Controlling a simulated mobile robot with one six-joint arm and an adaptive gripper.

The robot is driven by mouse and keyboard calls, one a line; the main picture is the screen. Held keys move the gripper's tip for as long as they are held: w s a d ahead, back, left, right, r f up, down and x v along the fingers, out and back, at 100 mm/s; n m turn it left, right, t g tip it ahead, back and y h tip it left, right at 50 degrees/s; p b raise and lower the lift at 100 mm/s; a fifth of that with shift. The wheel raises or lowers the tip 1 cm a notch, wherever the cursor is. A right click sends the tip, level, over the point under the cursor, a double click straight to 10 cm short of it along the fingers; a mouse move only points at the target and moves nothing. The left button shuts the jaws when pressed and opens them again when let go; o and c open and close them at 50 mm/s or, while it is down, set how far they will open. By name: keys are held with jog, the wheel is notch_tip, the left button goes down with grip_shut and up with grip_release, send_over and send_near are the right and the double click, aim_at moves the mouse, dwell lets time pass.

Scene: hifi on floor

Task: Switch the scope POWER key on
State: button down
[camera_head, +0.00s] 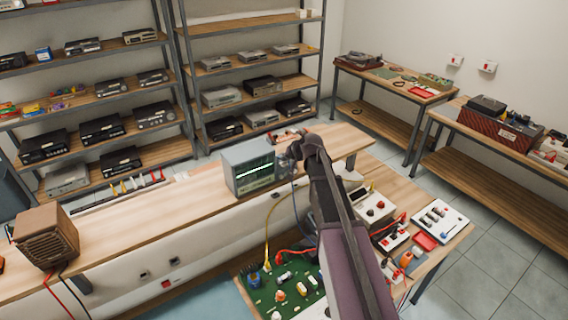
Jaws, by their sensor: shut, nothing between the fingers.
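The scope (249,168) is a grey box with a lit screen showing a bright trace. It stands on the raised wooden shelf of the bench, near the middle of the view. My arm reaches up from the bottom, and my gripper (292,152) is at its far end, just right of the scope. The gripper is small and dark here; it is shut and holds nothing. The POWER key is too small to tell or hidden, and I cannot tell whether the gripper touches the scope.
A green circuit board (286,291) lies on the lower bench, with a yellow cable (267,236) rising from it. A white box with red knobs (375,207) and a white panel (434,222) sit right of my arm. A brown speaker (46,237) stands at left. The shelf between speaker and scope is mostly clear.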

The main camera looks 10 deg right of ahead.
aim_at(285, 164)
jog(key=shift+r, duration=0.1)
notch_tip(285, 164, up, 6)
jog(key=p, duration=0.6)
jog(key=shift+f, duration=0.2)
dwell(1.4)
jog(key=s+f+n+g+h+b, duration=0.3)
jog(key=s+f+g+b, duration=0.5)
jog(key=s+f+b, duration=1.3)
jog(key=s+f+h, duration=0.1)
jog(key=s+f, duration=0.5)
jog(key=s, duration=0.4)
jog(key=shift+s+b, duration=0.35)
jog(key=shift+s, duration=0.05)
jog(key=shift+a+f, duration=0.1)
